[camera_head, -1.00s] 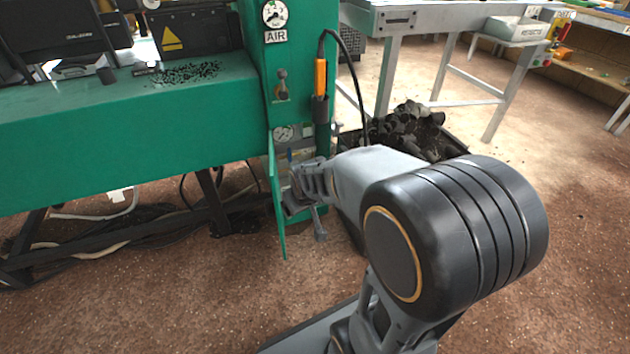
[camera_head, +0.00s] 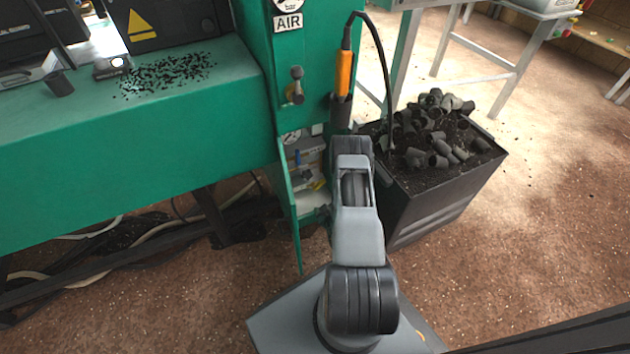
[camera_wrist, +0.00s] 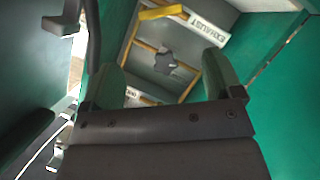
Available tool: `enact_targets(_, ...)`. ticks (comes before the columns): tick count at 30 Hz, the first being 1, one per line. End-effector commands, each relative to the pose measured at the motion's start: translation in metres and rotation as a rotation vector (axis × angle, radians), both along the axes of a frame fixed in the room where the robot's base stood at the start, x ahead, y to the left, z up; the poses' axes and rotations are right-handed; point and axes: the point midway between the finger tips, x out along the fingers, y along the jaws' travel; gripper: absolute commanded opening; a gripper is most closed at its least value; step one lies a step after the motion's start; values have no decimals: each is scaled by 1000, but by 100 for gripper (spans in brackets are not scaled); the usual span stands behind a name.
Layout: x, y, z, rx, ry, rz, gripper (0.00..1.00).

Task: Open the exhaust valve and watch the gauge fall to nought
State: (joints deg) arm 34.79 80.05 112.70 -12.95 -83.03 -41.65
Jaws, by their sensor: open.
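In the wrist view my gripper (camera_wrist: 160,62) is open and empty, with one finger on each side of a dark valve fitting on thin brass pipes. A yellow lever (camera_wrist: 162,11) lies beyond the fingertips beside a white EXHAUST label (camera_wrist: 208,28). The fingers look apart from the lever. In the head view a small yellow part (camera_head: 317,185) shows low in the green cabinet. A round gauge (camera_head: 292,137) sits above it, its needle too small to read. A second dial (camera_head: 317,130) is partly hidden. My arm hides the gripper in this view.
The green cabinet door (camera_head: 290,220) stands open on the left of the opening. A black bin (camera_head: 445,190) of dark plugs stands close on the right. An orange-handled tool (camera_head: 344,75) with a black hose hangs above. A second label (camera_wrist: 138,95) shows between the fingers.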

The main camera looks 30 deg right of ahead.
Motion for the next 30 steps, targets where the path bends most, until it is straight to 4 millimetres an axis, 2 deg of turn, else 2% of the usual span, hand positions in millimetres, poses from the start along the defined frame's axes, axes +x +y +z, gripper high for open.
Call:
enact_targets(2,-6,-1,-6,-10,-12,-6,85)
enact_targets(6,0,-5,-14,-20,-25,-10,85)
enact_targets(21,80,-36,-43,-19,-25,-8,85)
enact_targets(30,107,-47,-50,-18,-23,-9,85)
